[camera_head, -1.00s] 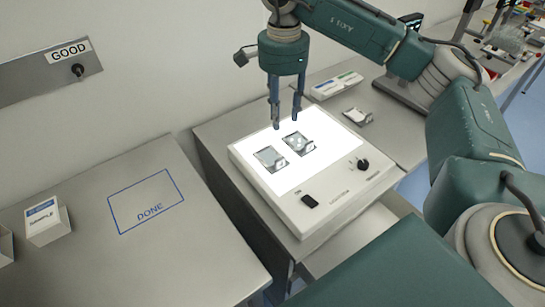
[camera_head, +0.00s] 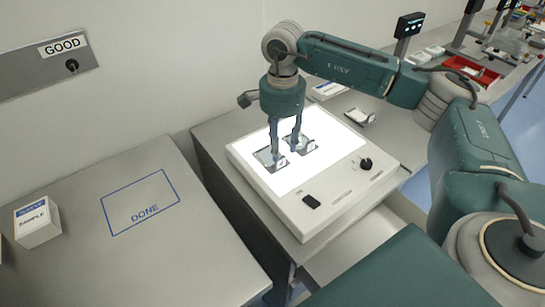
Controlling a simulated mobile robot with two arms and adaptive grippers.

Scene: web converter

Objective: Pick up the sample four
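Two small clear-and-metal sample pieces lie on the lit white panel of the light box (camera_head: 320,210): a left one (camera_head: 264,158) and a right one (camera_head: 309,144). A third similar piece (camera_head: 360,117) lies on the grey table to the right of the light box. No number is readable on any of them, so I cannot tell which is sample four. My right gripper (camera_head: 286,151) points down, fingers apart, with its tips low at the two pieces on the panel, partly covering them. Contact cannot be told. My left gripper is not in view.
A white sample box (camera_head: 38,224) stands at the left on the grey table, beside a blue-outlined DONE area (camera_head: 142,203) that is empty. A GOOD sign (camera_head: 62,46) is on the wall. White boxes (camera_head: 328,89) sit behind the light box, partly hidden by my arm.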

